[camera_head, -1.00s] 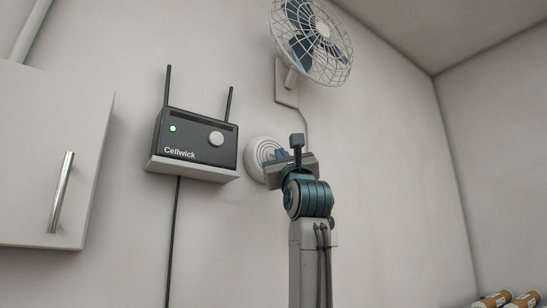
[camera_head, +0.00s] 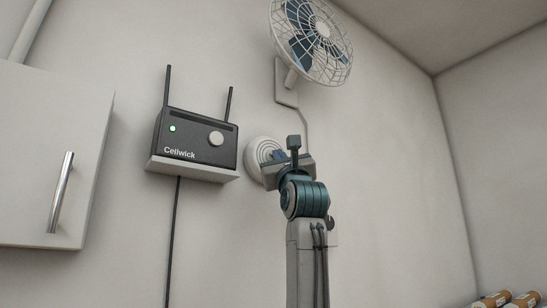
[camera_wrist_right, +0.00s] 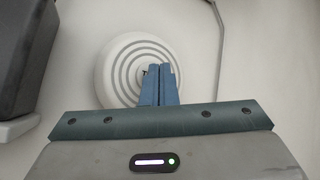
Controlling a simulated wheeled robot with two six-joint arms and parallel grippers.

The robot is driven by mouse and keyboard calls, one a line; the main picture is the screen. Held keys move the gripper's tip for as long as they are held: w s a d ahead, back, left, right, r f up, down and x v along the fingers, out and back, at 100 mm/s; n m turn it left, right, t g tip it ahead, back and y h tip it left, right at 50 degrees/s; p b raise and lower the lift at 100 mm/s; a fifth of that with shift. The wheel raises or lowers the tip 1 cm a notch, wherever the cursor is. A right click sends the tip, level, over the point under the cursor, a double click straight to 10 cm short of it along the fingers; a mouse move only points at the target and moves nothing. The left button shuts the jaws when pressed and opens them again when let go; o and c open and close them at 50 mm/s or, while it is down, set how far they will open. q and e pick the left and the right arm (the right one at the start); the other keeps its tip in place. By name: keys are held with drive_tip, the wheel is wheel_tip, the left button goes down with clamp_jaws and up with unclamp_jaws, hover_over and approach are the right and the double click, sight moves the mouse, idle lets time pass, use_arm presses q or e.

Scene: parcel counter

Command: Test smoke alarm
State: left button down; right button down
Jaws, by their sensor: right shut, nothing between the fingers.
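The smoke alarm is a round white disc (camera_head: 256,152) with grey concentric rings, fixed to the wall right of the black box. In the right wrist view the smoke alarm (camera_wrist_right: 112,72) shows its rings, with a small dark mark near the middle. My right gripper (camera_head: 279,155) is in front of the alarm and hides part of it. In the right wrist view the fingers of the right gripper (camera_wrist_right: 160,70) are shut with nothing between them, their tips over the middle of the alarm. I cannot tell whether they touch it. My left gripper is not in view.
A black Cellwick box (camera_head: 194,139) with two antennas and a green light sits on a white shelf (camera_head: 192,169) left of the alarm. A caged fan (camera_head: 312,40) hangs above. A cabinet (camera_head: 45,150) is at the left. Cardboard rolls (camera_head: 492,301) lie at the lower right.

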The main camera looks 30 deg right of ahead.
drive_tip(key=shift+w, duration=0.1)
idle(0.4)
drive_tip(key=shift+s+b, duration=0.5)
drive_tip(key=s+b, duration=0.4)
drive_tip(key=s, duration=0.2)
drive_tip(key=shift+d, duration=0.25)
idle(0.8)
